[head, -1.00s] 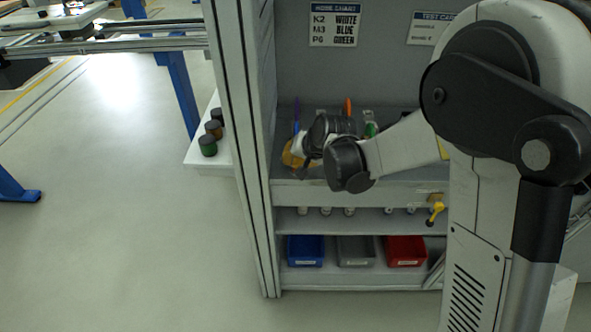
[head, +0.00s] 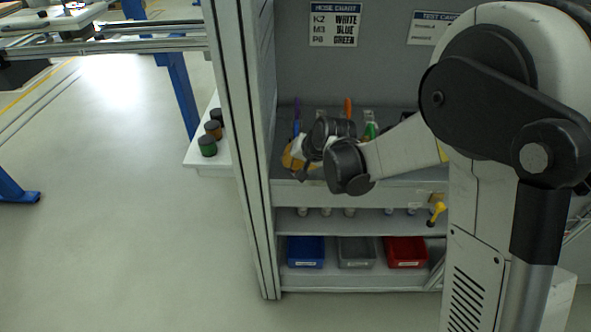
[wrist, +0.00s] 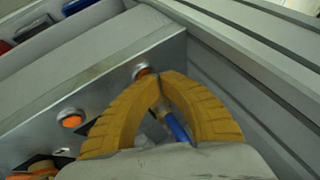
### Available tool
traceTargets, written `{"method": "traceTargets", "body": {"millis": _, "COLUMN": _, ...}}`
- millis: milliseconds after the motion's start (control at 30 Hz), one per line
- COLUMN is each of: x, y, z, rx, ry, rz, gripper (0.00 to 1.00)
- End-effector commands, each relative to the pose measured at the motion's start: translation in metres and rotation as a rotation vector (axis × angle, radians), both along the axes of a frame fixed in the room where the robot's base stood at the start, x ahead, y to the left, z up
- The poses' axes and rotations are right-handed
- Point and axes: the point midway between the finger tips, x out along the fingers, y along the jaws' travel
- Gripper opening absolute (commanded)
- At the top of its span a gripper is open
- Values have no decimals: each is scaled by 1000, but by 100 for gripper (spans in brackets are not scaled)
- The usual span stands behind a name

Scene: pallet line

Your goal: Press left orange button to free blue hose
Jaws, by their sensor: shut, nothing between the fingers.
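The left orange button (wrist: 141,71) has a metal collar and sits on the grey panel in the wrist view, partly behind my fingertips. My gripper (wrist: 160,78) is shut and empty, its yellow fingertips at the right edge of this button; whether they touch it I cannot tell. A second orange button (wrist: 72,119) is clear of the fingers. The blue hose (wrist: 176,128) shows through the gap between the fingers, beyond them. It also stands upright at the left of the bench in the head view (head: 297,113). In that view my gripper (head: 291,158) is partly hidden by my wrist.
An upright frame post (head: 240,150) stands close left of my gripper. Orange (head: 348,107) and green (head: 370,130) hoses stand farther right. Below are a blue bin (head: 306,251), a grey bin (head: 356,252) and a red bin (head: 406,251).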

Motion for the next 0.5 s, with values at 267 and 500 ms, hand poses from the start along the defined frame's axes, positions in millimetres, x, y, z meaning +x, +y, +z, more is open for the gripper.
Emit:
{"method": "traceTargets", "body": {"millis": 267, "x": 0, "y": 0, "z": 2, "rx": 0, "ry": 1, "rz": 0, "gripper": 0}}
{"method": "traceTargets", "body": {"millis": 500, "x": 0, "y": 0, "z": 15, "rx": 0, "ry": 1, "rz": 0, "gripper": 0}}
